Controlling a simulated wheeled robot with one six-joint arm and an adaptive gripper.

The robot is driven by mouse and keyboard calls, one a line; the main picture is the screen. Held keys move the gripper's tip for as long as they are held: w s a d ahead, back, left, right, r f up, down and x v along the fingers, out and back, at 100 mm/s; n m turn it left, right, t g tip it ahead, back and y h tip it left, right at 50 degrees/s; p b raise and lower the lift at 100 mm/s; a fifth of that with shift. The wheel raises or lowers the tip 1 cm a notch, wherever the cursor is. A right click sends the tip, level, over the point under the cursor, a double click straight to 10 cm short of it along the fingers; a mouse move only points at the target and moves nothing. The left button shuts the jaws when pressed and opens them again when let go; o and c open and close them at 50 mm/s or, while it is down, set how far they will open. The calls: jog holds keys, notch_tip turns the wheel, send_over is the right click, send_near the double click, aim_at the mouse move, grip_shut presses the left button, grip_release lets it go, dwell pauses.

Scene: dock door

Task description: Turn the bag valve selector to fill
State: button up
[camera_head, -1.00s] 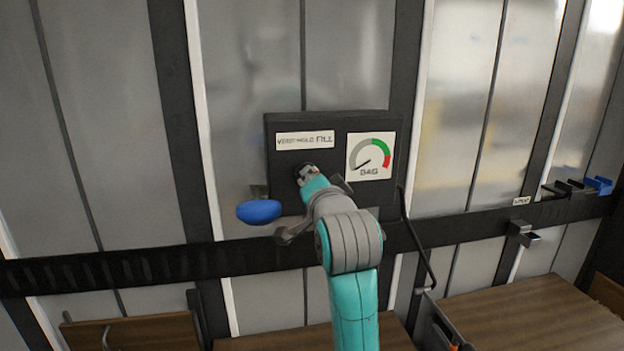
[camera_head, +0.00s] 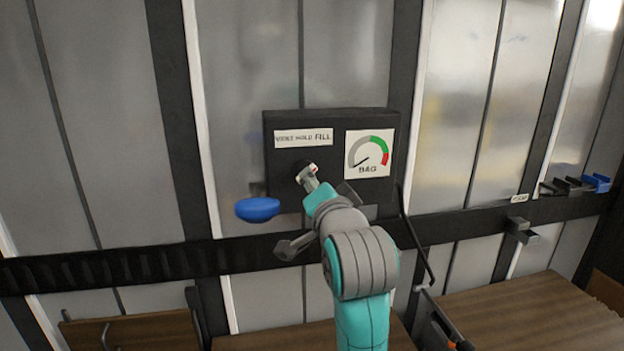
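The bag valve panel (camera_head: 283,190) is a dark box on the door wall. Its white selector label (camera_head: 304,138) reads VENT HOLD FILL. A selector knob (camera_head: 307,170), with a light and a reddish patch showing, sits below the label. My gripper (camera_head: 311,181) reaches up to the knob from below and appears to be at it; its fingers are small and partly hidden, so I cannot tell whether they are closed on it. The BAG gauge (camera_head: 369,156) is right of the knob, and its needle points to the lower left, outside the green and red bands.
A blue rounded object (camera_head: 257,209) sits at the panel's lower left. A black ribbed rail (camera_head: 120,265) crosses below. A black hose (camera_head: 412,235) hangs at the panel's right. Wooden pallets or crates (camera_head: 530,312) stand below, and blue and black brackets (camera_head: 597,183) are at the far right.

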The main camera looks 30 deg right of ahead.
jog(key=shift+v, duration=1.4)
notch_tip(320, 180, down, 17)
jog(key=s+a+n+y, duration=0.2)
jog(key=s+n, duration=0.1)
jog(key=n, duration=0.1)
jog(key=s+a+f+n+g+y, duration=0.1)
jog(key=s+f+n, duration=0.1)
jog(key=s+f, duration=0.5)
jog(key=s+a+f+n, duration=0.15)
jog(key=s+f, duration=0.25)
jog(key=f, duration=0.5)
jog(key=s+a+f+n, duration=0.1)
jog(key=s+f+n, duration=0.1)
jog(key=s, duration=1.3)
jog(key=s+a+f+n+g+y, duration=0.1)
jog(key=s+f+n, duration=0.2)
jog(key=s, duration=1.3)
notch_tip(320, 180, down, 2)
jog(key=shift+f+g, duration=0.1)
jog(key=shift+g, duration=0.2)
